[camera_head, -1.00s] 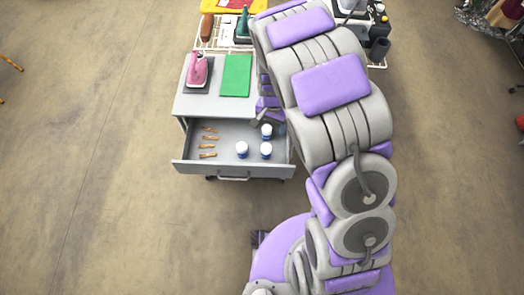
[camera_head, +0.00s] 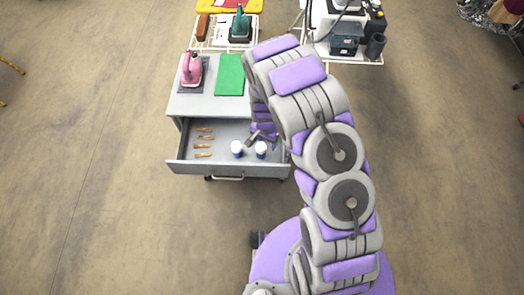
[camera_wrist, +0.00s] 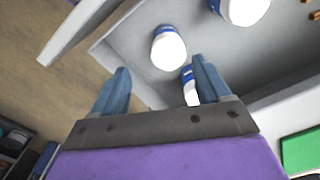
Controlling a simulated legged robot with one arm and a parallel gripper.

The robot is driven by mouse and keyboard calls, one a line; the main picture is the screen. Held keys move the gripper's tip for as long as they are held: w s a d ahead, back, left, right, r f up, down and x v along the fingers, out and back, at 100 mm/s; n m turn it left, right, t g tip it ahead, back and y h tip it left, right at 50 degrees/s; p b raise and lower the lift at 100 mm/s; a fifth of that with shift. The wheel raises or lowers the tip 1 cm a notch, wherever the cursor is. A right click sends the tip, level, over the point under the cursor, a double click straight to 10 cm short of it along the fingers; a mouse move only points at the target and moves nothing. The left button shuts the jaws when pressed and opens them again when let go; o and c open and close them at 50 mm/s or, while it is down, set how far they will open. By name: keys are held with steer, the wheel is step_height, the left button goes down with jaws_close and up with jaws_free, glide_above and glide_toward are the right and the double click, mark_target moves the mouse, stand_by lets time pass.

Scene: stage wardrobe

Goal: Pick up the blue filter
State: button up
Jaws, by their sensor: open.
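Three white-topped round pots with blue sides stand in the open drawer; I cannot tell which is the blue filter. In the head view one pot (camera_head: 237,149) and another pot (camera_head: 261,150) show; the third is hidden by my arm. In the wrist view one pot (camera_wrist: 168,50) is ahead between the fingertips, another pot (camera_wrist: 242,9) is at the top edge, and a third pot (camera_wrist: 189,88) is partly covered by the right finger. My gripper (camera_wrist: 160,68) is open and empty, its blue fingers over the drawer's right part; it also shows in the head view (camera_head: 264,141).
The drawer (camera_head: 220,170) also holds several small wooden clips (camera_head: 203,146). The drawer's front wall and sides surround the pots. Open floor lies to the left.

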mark_target(262, 146)
steer(key=shift+f, duration=0.65)
steer(key=f, duration=0.1)
steer(key=a+f+b, duration=0.1)
steer(key=f, duration=0.1)
steer(key=a+f, duration=0.1)
steer(key=f, duration=0.1)
steer(key=shift+f, duration=0.2)
steer(key=shift+d+f, duration=0.1)
steer(key=shift+d, duration=0.55)
steer(key=shift+a, duration=0.1)
steer(key=shift+c, duration=1.3)
steer(key=shift+a, duration=0.55)
steer(key=c, duration=0.4)
steer(key=shift+d, duration=0.15)
steer(key=c, duration=0.3)
steer(key=shift+d, duration=0.3)
steer(key=shift+c, duration=0.9)
